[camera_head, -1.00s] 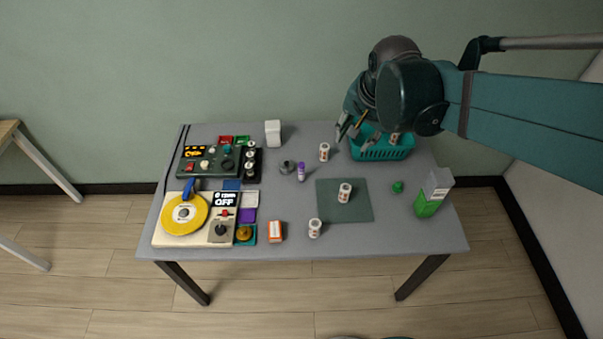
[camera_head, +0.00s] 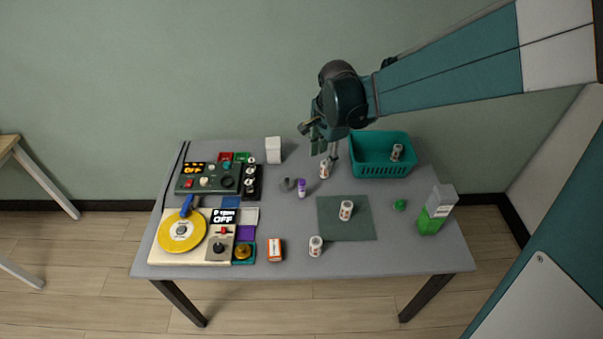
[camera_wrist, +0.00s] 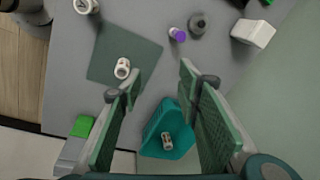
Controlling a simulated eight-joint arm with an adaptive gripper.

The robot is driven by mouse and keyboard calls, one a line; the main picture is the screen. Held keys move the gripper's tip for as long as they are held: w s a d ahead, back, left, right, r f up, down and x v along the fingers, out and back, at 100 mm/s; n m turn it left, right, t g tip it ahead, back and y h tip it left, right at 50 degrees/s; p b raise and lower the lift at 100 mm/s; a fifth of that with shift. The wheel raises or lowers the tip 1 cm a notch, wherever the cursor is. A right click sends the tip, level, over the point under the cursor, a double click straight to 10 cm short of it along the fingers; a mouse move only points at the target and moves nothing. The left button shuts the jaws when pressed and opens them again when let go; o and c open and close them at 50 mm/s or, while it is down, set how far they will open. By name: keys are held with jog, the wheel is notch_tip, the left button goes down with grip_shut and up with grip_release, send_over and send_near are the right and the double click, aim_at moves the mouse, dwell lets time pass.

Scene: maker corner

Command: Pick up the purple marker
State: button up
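The purple marker (camera_head: 301,188) stands on the grey table, left of centre, beside a small dark grey round item (camera_head: 287,184). In the wrist view the marker (camera_wrist: 177,34) shows with its purple top near the upper middle, beyond my fingertips. My gripper (camera_head: 325,148) is above the back of the table, up and to the right of the marker and apart from it. In the wrist view my gripper (camera_wrist: 160,85) has its two green-padded fingers spread wide with nothing between the pads.
A white labelled bottle (camera_head: 324,170) stands just below my gripper. A teal basket (camera_head: 356,168) holding one bottle is to its right. A dark green mat (camera_head: 328,228) carries another bottle (camera_head: 346,210). A white block (camera_head: 273,150) stands at the back. Control panels (camera_head: 187,181) fill the left side.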

aim_at(301, 181)
jog(key=w+a+f+m, duration=0.1)
jog(key=w+a+f, duration=0.1)
jog(key=f, duration=0.3)
jog(key=w+a+f+m+g+b, duration=0.1)
jog(key=w+a+f+m, duration=0.1)
jog(key=f, duration=0.3)
jog(key=w+a+f+m+g+b, duration=0.1)
jog(key=w+a+f+m, duration=0.1)
jog(key=f, duration=0.4)
jog(key=shift+w+a, duration=0.25)
jog(key=shift+a, duration=0.3)
jog(key=shift+f, duration=1.3)
jog(key=shift+f, duration=0.1)
jog(key=shift+s+d+f+b, duration=0.1)
jog(key=shift+f+b, duration=0.2)
jog(key=shift+f, duration=0.95)
jog(key=shift+d+f+b, duration=0.1)
jog(key=shift+f+b, duration=0.15)
jog(key=shift+f, duration=1)
jog(key=c, duration=0.9)
